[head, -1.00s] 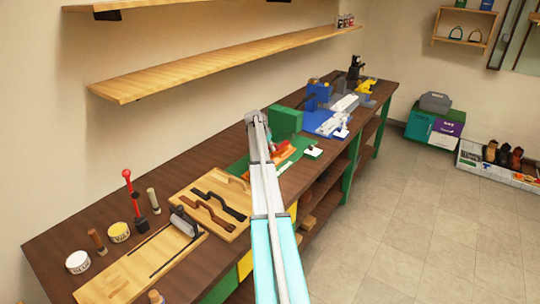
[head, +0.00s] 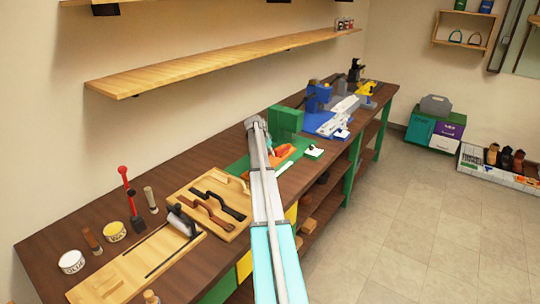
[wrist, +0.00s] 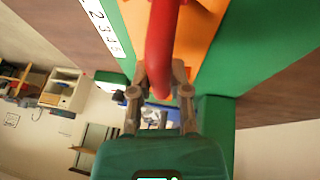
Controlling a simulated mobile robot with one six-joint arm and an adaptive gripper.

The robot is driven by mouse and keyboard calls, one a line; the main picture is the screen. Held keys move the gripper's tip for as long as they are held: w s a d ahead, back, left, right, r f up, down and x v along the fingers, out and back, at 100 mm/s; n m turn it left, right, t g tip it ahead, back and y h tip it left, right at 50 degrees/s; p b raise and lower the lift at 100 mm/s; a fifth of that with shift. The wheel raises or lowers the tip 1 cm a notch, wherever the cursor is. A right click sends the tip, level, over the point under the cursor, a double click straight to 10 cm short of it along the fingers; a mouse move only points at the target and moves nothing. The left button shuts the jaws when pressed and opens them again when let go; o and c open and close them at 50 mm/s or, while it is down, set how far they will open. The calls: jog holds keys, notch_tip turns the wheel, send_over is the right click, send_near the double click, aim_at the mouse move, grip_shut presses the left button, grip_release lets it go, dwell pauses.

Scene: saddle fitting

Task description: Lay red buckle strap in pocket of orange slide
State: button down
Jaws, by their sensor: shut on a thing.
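My gripper (wrist: 160,88) is shut on the red buckle strap (wrist: 161,45), which shows as a curved red band between the two fingers in the wrist view. Behind the strap lies the orange slide (wrist: 204,36) on a green fixture (wrist: 262,40). In the head view the orange slide (head: 284,153) shows just right of my arm, on the green fixture's base. My arm hides most of the gripper there, and I cannot make out the strap. The slide's pocket is not clear in either view, and whether the strap touches the slide cannot be told.
A green block (head: 285,119) stands behind the slide. A white scale strip (wrist: 103,27) runs beside it. A blue fixture (head: 322,120) stands farther along the bench. A wooden board with straps (head: 190,212), jars and tools occupy the near bench. A wooden shelf (head: 200,65) hangs above.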

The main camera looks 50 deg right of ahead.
jog(key=shift+f, duration=0.15)
jog(key=c, duration=0.6)
grip_release()
jog(key=shift+r, duration=0.2)
jog(key=p+v, duration=1.1)
jog(key=v, duration=0.1)
jog(key=shift+a, duration=0.1)
dwell(0.8)
